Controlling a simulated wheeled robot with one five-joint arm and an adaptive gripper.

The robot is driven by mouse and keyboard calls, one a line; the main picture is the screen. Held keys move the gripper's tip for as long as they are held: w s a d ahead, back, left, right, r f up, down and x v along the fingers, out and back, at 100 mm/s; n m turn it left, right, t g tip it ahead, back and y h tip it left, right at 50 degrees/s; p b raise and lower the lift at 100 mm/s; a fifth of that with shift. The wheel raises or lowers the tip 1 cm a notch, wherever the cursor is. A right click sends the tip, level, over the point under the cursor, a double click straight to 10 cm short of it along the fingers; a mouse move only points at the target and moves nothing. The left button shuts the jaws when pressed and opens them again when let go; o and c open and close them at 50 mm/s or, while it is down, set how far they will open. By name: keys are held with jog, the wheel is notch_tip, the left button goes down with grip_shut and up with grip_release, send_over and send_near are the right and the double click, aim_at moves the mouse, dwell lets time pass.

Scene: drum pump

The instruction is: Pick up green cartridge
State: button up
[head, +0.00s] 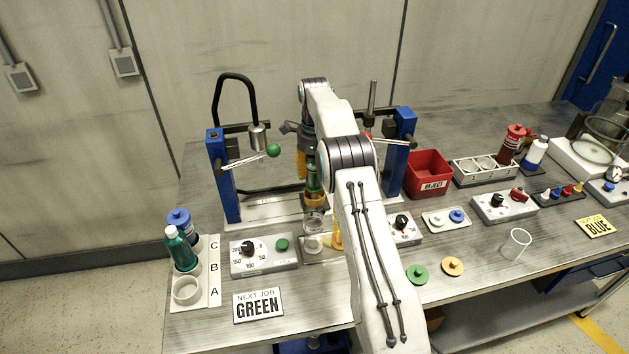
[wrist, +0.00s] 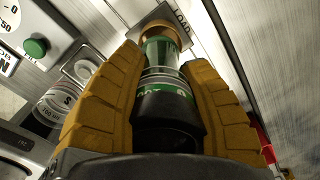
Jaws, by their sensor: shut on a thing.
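My gripper (wrist: 163,85) has its two yellow-brown fingers shut on the green cartridge (wrist: 160,54), which has a dark body, green bands and a clear section. It stands roughly upright, its far end at a brass-coloured part over a plate marked LOAD (wrist: 183,28). I cannot tell whether the cartridge touches that plate. In the head view my gripper (head: 311,160) is partly hidden behind my arm, and the green cartridge (head: 313,181) shows below it.
Blue-posted stands (head: 223,180) with lever arms flank the gripper closely. A rack marked A, B, C (head: 212,270) holds a green bottle (head: 180,249) and a blue-topped one. A dial box (head: 263,254) stands in front. A red bin (head: 427,173) is at right.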

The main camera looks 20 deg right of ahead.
notch_tip(320, 180, up, 10)
jog(key=p, duration=0.5)
jog(key=shift+f, duration=0.1)
jog(key=shift+r+p, duration=1.15)
jog(key=shift+r, duration=0.2)
